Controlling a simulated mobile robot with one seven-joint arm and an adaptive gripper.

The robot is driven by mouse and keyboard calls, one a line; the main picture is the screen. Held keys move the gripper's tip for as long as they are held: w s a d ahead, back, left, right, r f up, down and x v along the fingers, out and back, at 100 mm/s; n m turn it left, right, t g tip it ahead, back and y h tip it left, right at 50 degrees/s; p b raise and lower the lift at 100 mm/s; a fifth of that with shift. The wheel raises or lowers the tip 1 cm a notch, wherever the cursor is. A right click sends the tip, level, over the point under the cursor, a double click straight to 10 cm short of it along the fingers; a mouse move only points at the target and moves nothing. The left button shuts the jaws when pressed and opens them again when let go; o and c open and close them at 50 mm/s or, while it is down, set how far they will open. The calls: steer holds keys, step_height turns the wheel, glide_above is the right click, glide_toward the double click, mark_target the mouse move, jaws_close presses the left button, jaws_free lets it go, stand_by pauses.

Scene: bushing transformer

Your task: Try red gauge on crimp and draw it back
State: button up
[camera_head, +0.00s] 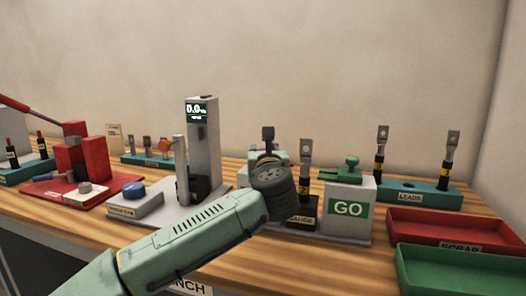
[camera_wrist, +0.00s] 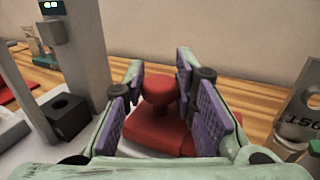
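The red gauge (camera_wrist: 158,100), a round knob on a red block, sits low between my gripper's fingers in the wrist view. My gripper (camera_wrist: 162,105) is open, with purple pads spread on both sides of the gauge; whether a pad touches it I cannot tell. In the head view my wrist (camera_head: 270,180) hides the gauge and most of the gripper. A crimped lug (camera_head: 305,155) stands upright in a black holder marked GAUGE, just right of my wrist. Its flat end, marked 150, shows in the wrist view (camera_wrist: 300,105).
A grey GO block (camera_head: 348,209) with a green gauge (camera_head: 345,171) stands right of the lug. A grey tester column (camera_head: 203,150) stands left. Behind the GO block is a teal LEADS rack (camera_head: 420,196); red (camera_head: 440,222) and green (camera_head: 460,270) trays lie at the right.

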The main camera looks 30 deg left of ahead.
jaws_close()
stand_by(0.3)
steer(key=shift+w+d, duration=0.15)
steer(key=shift+d, duration=0.35)
steer(key=shift+w+d, duration=0.15)
steer(key=shift+d, duration=0.35)
steer(key=o, duration=0.6)
jaws_free()
steer(key=shift+c, duration=0.2)
steer(key=shift+s, duration=0.1)
steer(key=v, duration=1.2)
steer(key=shift+a, duration=0.1)
